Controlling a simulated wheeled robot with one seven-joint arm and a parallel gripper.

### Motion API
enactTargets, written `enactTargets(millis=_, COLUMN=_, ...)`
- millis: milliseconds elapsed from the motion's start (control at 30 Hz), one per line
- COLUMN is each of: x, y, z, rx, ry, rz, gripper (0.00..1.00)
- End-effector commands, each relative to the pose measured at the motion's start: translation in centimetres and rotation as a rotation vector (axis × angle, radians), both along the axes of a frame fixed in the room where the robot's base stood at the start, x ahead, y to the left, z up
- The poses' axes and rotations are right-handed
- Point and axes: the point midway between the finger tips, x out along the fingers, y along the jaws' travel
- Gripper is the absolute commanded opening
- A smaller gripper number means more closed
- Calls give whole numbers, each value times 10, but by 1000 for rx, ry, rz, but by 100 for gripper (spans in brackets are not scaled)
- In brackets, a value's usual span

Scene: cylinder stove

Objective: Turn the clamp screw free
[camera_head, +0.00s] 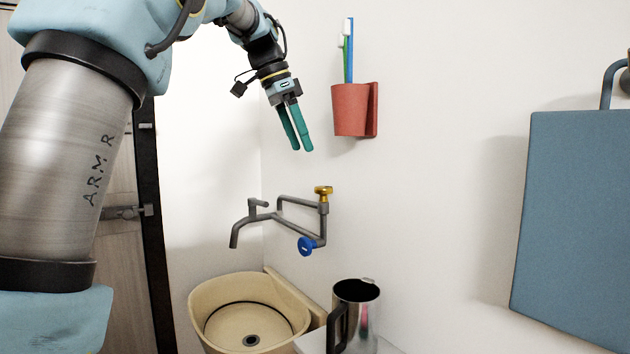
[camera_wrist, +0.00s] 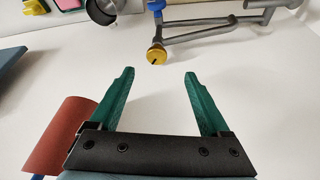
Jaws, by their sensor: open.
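A brass-yellow screw knob (camera_head: 323,190) sits on top of the wall pipe fitting at the right end of the grey faucet (camera_head: 288,210); it looks like the clamp screw. In the wrist view the knob (camera_wrist: 157,54) shows its slotted face just beyond the fingertips, centred between them. My gripper (camera_head: 302,149) has two green fingers, open and empty, pointing down above and left of the knob in the head view. In the wrist view my gripper (camera_wrist: 159,74) shows a wide empty gap and does not touch the knob.
A blue round handle (camera_head: 305,246) hangs below the knob on the pipe. A red cup (camera_head: 350,109) with toothbrushes is on the wall right of my gripper. A beige basin (camera_head: 205,300) and a dark metal mug (camera_head: 357,292) are below. A blue towel (camera_head: 575,220) hangs at right.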

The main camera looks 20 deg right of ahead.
Motion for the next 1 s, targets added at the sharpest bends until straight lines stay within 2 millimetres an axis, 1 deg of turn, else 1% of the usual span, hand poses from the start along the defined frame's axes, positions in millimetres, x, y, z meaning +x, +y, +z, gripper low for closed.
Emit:
enactTargets(millis=67, x=-4, y=-6, z=5, rx=-5, ry=-6, rz=-31, gripper=81)
enactTargets(millis=167, x=-5, y=-10, z=0, rx=-5, ry=-6, rz=-39, gripper=81)
enactTargets(millis=267, x=-6, y=-15, z=-14, rx=-3, ry=-5, rz=-38, gripper=81)
enactTargets(millis=500, x=-7, y=-31, z=-55, rx=-3, ry=-5, rz=-36, gripper=81)
enactTargets(millis=700, x=-7, y=-42, z=-81, rx=-3, ry=-6, rz=-35, gripper=81)
enactTargets(millis=833, x=-7, y=-45, z=-90, rx=-3, ry=-7, rz=-35, gripper=81)
enactTargets(millis=1000, x=-7, y=-47, z=-93, rx=-5, ry=-8, rz=-33, gripper=81)
